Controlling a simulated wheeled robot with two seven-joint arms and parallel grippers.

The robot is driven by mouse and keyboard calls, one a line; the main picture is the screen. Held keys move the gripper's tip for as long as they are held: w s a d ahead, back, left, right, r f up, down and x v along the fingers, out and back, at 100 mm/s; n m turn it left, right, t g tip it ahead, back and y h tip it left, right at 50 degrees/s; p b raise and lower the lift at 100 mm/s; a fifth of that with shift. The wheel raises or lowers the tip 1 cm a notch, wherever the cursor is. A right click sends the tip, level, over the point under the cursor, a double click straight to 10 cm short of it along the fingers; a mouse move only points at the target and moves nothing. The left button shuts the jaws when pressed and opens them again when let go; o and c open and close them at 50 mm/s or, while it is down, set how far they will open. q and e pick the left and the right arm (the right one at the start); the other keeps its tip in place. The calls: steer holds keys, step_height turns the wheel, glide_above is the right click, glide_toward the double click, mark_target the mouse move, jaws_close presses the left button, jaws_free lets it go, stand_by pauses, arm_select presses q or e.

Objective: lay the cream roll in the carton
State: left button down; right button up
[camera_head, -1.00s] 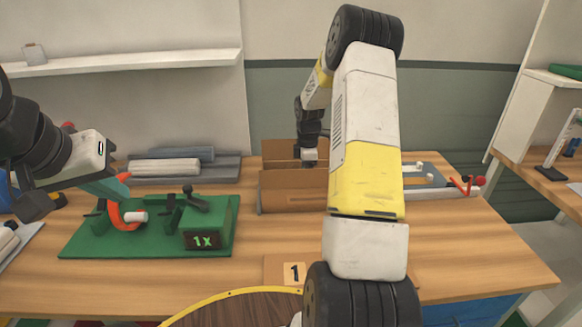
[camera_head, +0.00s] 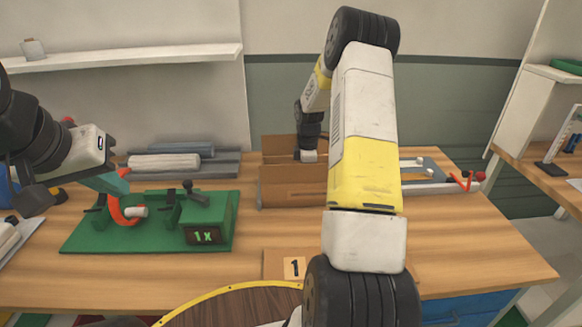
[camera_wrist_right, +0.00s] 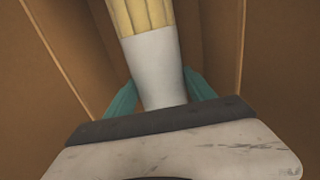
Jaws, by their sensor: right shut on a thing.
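The cream roll (camera_wrist_right: 145,14) has a pale yellow ribbed end and a smooth white section. In the right wrist view, my right gripper (camera_wrist_right: 160,95) has its teal fingers on both sides of the white section, shut on it. Brown walls of the carton (camera_wrist_right: 45,110) stand on both sides of the roll. In the head view, the open brown carton (camera_head: 290,194) stands at the back middle of the table, with my right wrist above it; the right fingers and roll are hidden. My left gripper (camera_head: 110,184) is at the left by the green stand; its finger spacing is unclear.
The green stand (camera_head: 90,240) carries an orange curved part (camera_head: 116,210) and a "1x" display. A grey rack (camera_head: 222,168) with a white roll (camera_head: 165,161) lies behind it. A tray with red pieces (camera_head: 462,181) is right of the carton. The table's right front is clear.

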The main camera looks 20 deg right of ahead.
steer(key=shift+f, duration=0.15)
steer(key=o, duration=1.8)
